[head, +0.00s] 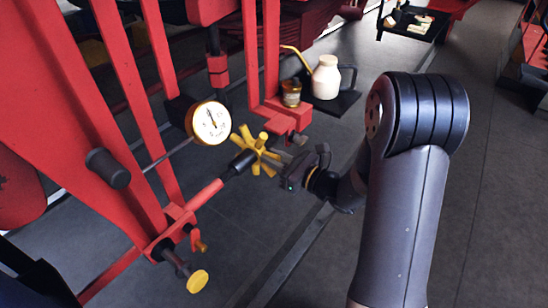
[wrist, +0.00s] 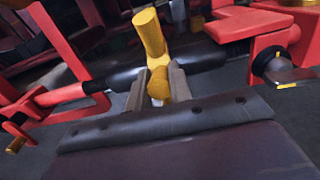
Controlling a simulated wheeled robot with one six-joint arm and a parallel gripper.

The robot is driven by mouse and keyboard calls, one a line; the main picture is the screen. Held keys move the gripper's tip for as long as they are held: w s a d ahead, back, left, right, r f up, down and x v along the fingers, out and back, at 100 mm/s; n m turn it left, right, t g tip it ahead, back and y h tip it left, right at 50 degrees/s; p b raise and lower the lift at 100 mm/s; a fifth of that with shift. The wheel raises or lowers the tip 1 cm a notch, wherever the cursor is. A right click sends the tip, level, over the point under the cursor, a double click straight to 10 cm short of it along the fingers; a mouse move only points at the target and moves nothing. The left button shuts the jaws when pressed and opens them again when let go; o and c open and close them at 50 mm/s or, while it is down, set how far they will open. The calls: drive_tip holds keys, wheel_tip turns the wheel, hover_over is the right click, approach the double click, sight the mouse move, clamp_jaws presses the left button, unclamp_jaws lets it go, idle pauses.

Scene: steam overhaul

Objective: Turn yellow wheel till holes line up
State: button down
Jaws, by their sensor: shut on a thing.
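The yellow wheel (head: 257,152) is a hub with several stubby spokes, on a dark shaft beside the red frame. My gripper (head: 287,170) reaches it from the right in the head view. In the wrist view a yellow spoke (wrist: 151,40) of the wheel stands between the two grey fingers of my gripper (wrist: 157,88), which are shut on it. The rest of the wheel is mostly hidden there. I cannot make out the holes in either view.
A brass-rimmed gauge (head: 211,123) sits just above left of the wheel. A yellow-capped knob (head: 198,281) juts out lower left. The floor at right is clear.

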sight(269, 174)
drive_tip(key=shift+s+d+f+b, duration=0.1)
drive_tip(key=shift+f+b, duration=1.2)
drive_tip(key=shift+f, duration=0.3)
drive_tip(key=shift+f+b, duration=0.5)
drive_tip(key=shift+b, duration=0.15)
drive_tip(key=shift+w+a+f+b, duration=0.15)
drive_tip(key=shift+a+f+b, duration=0.05)
drive_tip(key=shift+f+b, duration=0.2)
drive_tip(key=shift+w+a+f+b, duration=0.1)
drive_tip(key=shift+a+f+b, duration=0.05)
drive_tip(key=shift+f+b, duration=0.25)
drive_tip(key=shift+w+a+f+b, duration=0.35)
drive_tip(key=shift+a+f+b, duration=0.1)
drive_tip(key=shift+f+b, duration=0.3)
